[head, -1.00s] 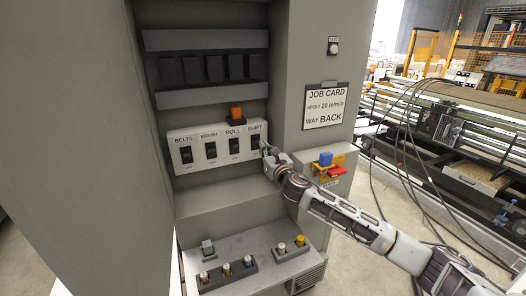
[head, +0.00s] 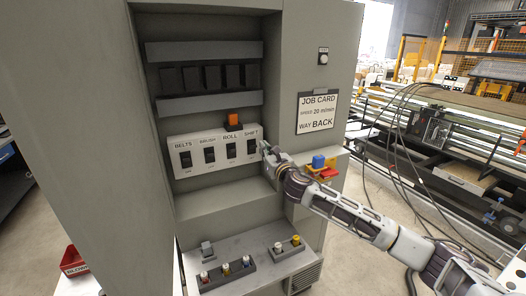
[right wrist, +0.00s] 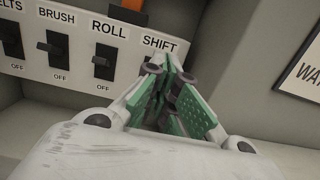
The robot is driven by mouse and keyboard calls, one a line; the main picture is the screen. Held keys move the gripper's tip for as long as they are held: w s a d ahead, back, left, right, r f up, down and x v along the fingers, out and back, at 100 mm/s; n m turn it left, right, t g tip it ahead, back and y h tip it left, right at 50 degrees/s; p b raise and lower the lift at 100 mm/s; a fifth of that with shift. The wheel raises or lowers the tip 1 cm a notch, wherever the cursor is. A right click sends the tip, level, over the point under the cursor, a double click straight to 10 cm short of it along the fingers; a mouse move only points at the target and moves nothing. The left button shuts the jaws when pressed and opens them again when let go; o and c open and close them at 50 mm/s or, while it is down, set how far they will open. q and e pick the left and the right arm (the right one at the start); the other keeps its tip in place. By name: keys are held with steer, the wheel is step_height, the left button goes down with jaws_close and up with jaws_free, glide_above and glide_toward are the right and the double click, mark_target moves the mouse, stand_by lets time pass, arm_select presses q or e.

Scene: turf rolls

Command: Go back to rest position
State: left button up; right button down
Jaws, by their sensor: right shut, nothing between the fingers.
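My right gripper (head: 266,148) is shut and empty, in front of the SHIFT end of the switch panel (head: 218,151) in the grey cabinet. In the right wrist view its green-padded fingers (right wrist: 172,75) close together below the SHIFT label and hide most of that switch. I cannot tell whether the fingertips touch it. The BELTS, BRUSH and ROLL switches stand in a row to the left. In the right wrist view the BRUSH switch (right wrist: 57,52) and ROLL switch (right wrist: 103,60) have OFF printed beneath. My left gripper is not in view.
An orange block (head: 234,119) sits above the panel. A job card (head: 317,111) reads speed 20 m/min, way BACK. A blue and red button box (head: 320,166) is close behind my right arm. A red bin (head: 73,262) stands lower left.

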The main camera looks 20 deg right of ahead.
steer(key=s+a+f+m+g+h, duration=0.1)
steer(key=s+a+f+m+g, duration=0.25)
steer(key=s+f+m, duration=0.55)
steer(key=s+a+f+m+g+h, duration=0.1)
steer(key=s+a+f+m+g, duration=0.25)
steer(key=s+f+m, duration=0.45)
steer(key=s+a+f+m+g+y, duration=0.1)
steer(key=s+f+m+g, duration=0.2)
steer(key=s+f+m, duration=0.4)
steer(key=s+f+m+g, duration=0.3)
steer(key=s+m, duration=0.2)
steer(key=s, duration=0.4)
steer(key=s+a+f+m+g+y, duration=0.1)
steer(key=s+f+m+g, duration=0.2)
steer(key=s+f+m, duration=0.45)
steer(key=s+f+n+g+b, duration=0.1)
steer(key=s+f, duration=0.1)
steer(key=f, duration=1.5)
steer(key=s+f+n+b, duration=0.1)
steer(key=s+f, duration=0.1)
steer(key=f, duration=1.5)
steer(key=s+d+f+b, duration=0.1)
steer(key=s+d+f, duration=0.1)
steer(key=s+f, duration=0.8)
steer(key=s+d+f+g+b, duration=0.1)
steer(key=s+d+f, duration=0.1)
steer(key=s+f, duration=0.9)
steer(key=shift+s+h, duration=0.3)
steer(key=shift+s, duration=0.3)
